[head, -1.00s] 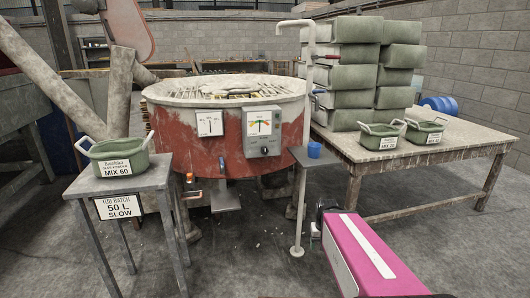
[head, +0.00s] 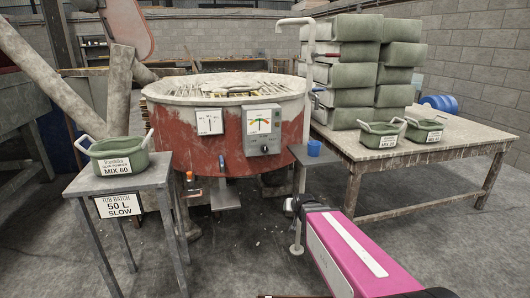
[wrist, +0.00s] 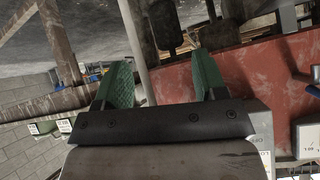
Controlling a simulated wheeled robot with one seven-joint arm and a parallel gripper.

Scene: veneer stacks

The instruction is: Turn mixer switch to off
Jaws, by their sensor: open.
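The mixer is a red drum with a pale rim (head: 190,98), standing in the middle of the head view. A grey control box (head: 263,145) with a coloured gauge is on its front, with small controls below the gauge too small to read as on or off. A white dial panel (head: 210,121) is left of it. My gripper (head: 290,207) is below and right of the control box, apart from it.
A small grey stand with a blue cup (head: 314,148) and a pale pipe post (head: 309,70) are close to my arm. A wooden table (head: 440,163) with green tubs is at right. A stand with a MIX 60 tub (head: 119,157) is at left.

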